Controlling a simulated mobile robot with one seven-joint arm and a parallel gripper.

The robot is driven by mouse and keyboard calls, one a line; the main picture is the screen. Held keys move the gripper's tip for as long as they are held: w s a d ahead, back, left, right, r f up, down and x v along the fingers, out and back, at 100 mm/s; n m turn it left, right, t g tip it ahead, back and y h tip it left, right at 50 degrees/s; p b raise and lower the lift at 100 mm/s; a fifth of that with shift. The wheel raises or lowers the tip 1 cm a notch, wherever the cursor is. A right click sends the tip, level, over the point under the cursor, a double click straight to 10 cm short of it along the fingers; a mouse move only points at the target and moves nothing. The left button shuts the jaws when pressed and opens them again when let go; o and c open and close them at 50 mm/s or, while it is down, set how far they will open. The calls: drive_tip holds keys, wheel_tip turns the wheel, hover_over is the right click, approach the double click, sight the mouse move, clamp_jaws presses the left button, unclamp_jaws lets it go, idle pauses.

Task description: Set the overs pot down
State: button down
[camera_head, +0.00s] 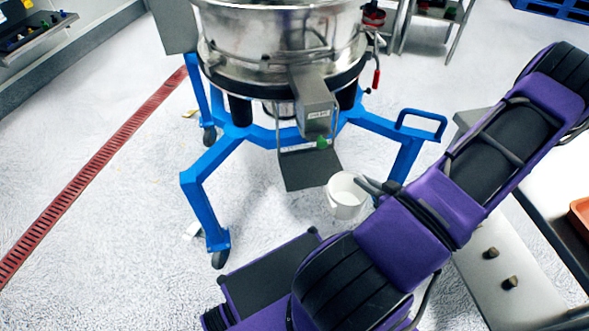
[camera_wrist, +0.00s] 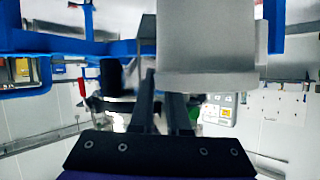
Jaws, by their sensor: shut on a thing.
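The overs pot is a small white open-topped pot (camera_head: 345,198) just in front and to the right of a dark flat plate (camera_head: 310,169) under the sifter's spout (camera_head: 315,105). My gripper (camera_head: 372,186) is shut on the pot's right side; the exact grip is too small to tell. The pot looks about upright and apart from the plate. Whether anything supports it from below is unclear. In the wrist view, a large pale body, seemingly the pot (camera_wrist: 207,45), fills the upper middle, beside my dark fingers (camera_wrist: 162,115).
The steel sifter (camera_head: 270,45) stands on a blue wheeled frame (camera_head: 205,185), whose legs and handle (camera_head: 422,124) are close to the pot and my arm. A grey bench with an orange tray (camera_head: 580,217) is at the right.

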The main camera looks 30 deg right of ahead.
drive_tip(key=shift+w+a, duration=0.1)
drive_tip(key=w, duration=1.1)
drive_tip(key=w+f+b, duration=0.1)
drive_tip(key=w, duration=0.5)
drive_tip(key=shift+w+d+f, duration=0.1)
drive_tip(key=shift+w+d, duration=0.1)
drive_tip(key=shift+w, duration=0.15)
drive_tip(key=shift+f, duration=0.15)
drive_tip(key=shift+f+b, duration=0.2)
drive_tip(key=shift+b, duration=0.1)
drive_tip(key=c, duration=0.9)
unclamp_jaws()
